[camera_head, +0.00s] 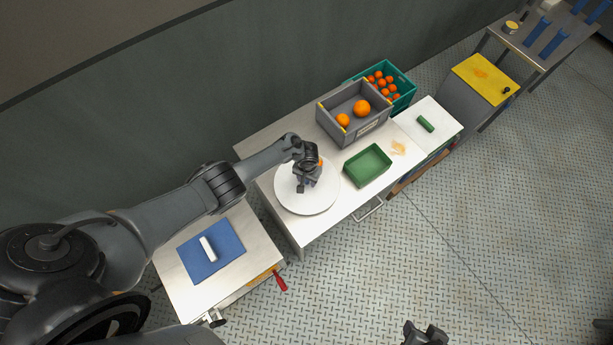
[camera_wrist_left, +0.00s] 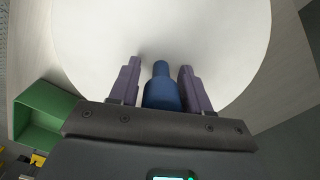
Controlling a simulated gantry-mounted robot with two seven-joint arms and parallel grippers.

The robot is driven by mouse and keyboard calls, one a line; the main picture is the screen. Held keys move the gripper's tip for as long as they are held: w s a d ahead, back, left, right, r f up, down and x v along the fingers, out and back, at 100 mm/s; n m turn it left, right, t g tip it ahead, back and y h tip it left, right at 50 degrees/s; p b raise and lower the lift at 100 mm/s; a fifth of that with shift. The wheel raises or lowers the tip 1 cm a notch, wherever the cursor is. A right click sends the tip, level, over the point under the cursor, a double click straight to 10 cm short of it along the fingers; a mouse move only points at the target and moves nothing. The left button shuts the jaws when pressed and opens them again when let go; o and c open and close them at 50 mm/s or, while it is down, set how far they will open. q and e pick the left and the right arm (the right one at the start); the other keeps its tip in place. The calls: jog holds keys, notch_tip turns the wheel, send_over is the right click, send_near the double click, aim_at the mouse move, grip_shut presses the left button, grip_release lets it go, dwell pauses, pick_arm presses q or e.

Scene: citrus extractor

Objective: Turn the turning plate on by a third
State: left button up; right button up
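The turning plate (camera_head: 318,205) is a white round disc on the light worktable; its white surface also fills much of the left wrist view (camera_wrist_left: 210,35). My left gripper (camera_head: 306,187) is over the plate, pointing down. In the left wrist view its two purple-grey fingers (camera_wrist_left: 160,75) stand apart, one on each side of a blue peg (camera_wrist_left: 162,95). Narrow gaps show between the peg's tip and the fingers; contact lower down cannot be told. My right gripper (camera_head: 425,334) is at the bottom edge of the head view, fingers apart, empty, away from the tables.
A green tray (camera_head: 367,166) stands right of the plate. Behind it are a grey crate (camera_head: 335,131) with oranges and a teal crate (camera_head: 408,88). A blue mat (camera_head: 212,268) with a white block lies on the near-left table. The floor in front is clear.

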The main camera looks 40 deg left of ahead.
pick_arm(q)
jog(key=shift+o, duration=0.8)
jog(key=shift+a, duration=0.1)
jog(key=shift+r+p, duration=0.35)
jog(key=shift+r, duration=0.15)
notch_tip(320, 180, up, 9)
jog(key=p, duration=0.4)
jog(key=shift+f, duration=0.2)
jog(key=shift+r, duration=0.55)
jog(key=shift+s, duration=0.1)
